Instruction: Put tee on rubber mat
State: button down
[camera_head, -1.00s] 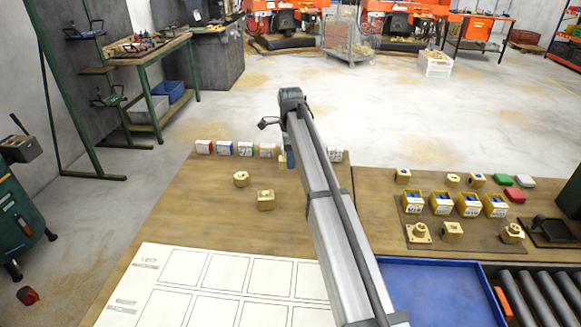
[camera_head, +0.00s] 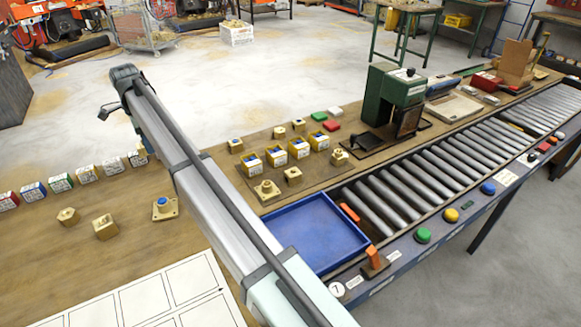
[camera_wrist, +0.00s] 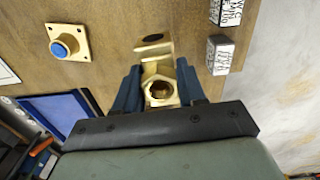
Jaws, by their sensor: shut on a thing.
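In the wrist view my gripper (camera_wrist: 160,90) is shut on a brass fitting (camera_wrist: 182,78) with a round opening facing the camera; I take it to be the tee. Its full shape is partly hidden by the fingers. It is over the wooden table, and its height above the top is hard to judge. In the head view my arm hides the fitting and the fingertips. A darker brown mat (camera_head: 316,168), probably the rubber mat, lies on the table right of my arm.
A flanged brass part with a blue plug (camera_head: 166,207) and two brass fittings (camera_head: 105,228) stand left of my arm. Small labelled boxes (camera_head: 60,182) line the table's back edge. A blue tray (camera_head: 315,235), rollers (camera_head: 400,190) and a green machine (camera_head: 393,95) are to the right.

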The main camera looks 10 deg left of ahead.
jog(key=w+d+m, duration=0.2)
jog(key=w+d, duration=0.8)
jog(key=w, duration=0.1)
jog(key=n, duration=0.8)
send_over(317, 168)
jog(key=s, duration=0.1)
notch_tip(317, 168, down, 7)
jog(key=s+n, duration=0.1)
jog(key=n, duration=1.8)
jog(key=shift+s+d+f+n, duration=0.1)
jog(key=shift+f+n, duration=4.9)
jog(key=shift+n, duration=0.1)
